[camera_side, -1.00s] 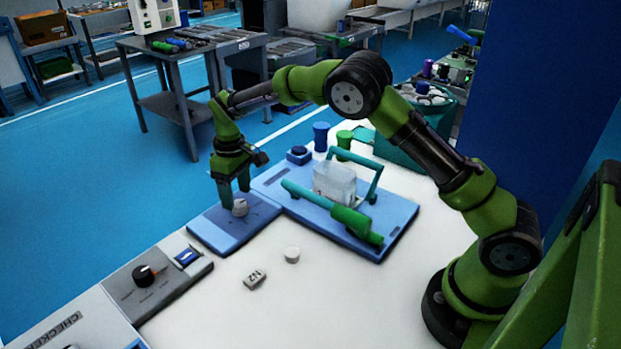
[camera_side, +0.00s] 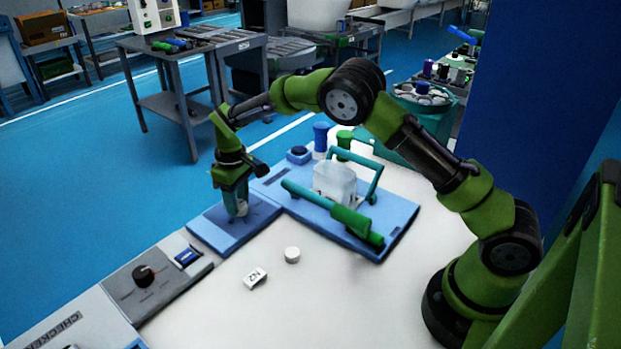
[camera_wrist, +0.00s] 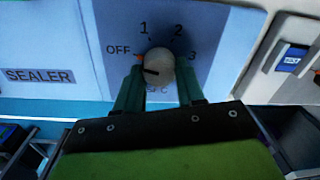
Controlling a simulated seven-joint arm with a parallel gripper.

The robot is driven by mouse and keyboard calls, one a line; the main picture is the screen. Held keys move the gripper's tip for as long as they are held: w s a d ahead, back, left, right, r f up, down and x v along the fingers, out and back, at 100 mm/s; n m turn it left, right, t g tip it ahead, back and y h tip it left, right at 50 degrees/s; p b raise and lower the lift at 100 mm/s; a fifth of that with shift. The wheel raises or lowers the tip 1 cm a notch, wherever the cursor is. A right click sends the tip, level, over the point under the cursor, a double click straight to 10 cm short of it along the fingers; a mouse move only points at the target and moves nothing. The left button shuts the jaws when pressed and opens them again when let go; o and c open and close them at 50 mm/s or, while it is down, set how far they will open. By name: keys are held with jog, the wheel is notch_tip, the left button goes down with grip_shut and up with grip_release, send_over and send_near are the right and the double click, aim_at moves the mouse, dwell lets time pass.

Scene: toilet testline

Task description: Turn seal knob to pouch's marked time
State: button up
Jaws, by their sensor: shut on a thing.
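The seal knob (camera_wrist: 159,64) is a pale round dial on the blue panel of the sealer. OFF, 1, 2, 3 and SEC are printed around it. Its dark pointer line points left, near OFF and its orange mark. In the side view the knob (camera_side: 241,208) is partly hidden by my gripper. My gripper (camera_wrist: 160,82) is shut on the knob, one finger on each side; it also shows in the side view (camera_side: 237,203). A whitish translucent pouch (camera_side: 334,183) stands on the blue sealer base (camera_side: 400,217). I cannot read a time on it.
A green-handled sealer bar (camera_side: 345,218) lies in front of the pouch. A white tag marked N2 (camera_side: 255,278) and a white round cap (camera_side: 292,254) lie on the table. A grey checker panel with a black knob (camera_side: 143,275) and TEST button (camera_side: 188,257) stands front left.

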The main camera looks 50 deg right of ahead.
aim_at(242, 202)
jog(key=shift+m, duration=0.3)
jog(key=m, duration=0.4)
jog(key=shift+d, duration=0.1)
jog(key=m, duration=0.5)
dwell(0.5)
jog(key=o, duration=1)
jog(key=shift+o, duration=0.2)
notch_tip(242, 202, up, 17)
jog(key=shift+s+d, duration=0.3)
jog(key=shift+d, duration=0.05)
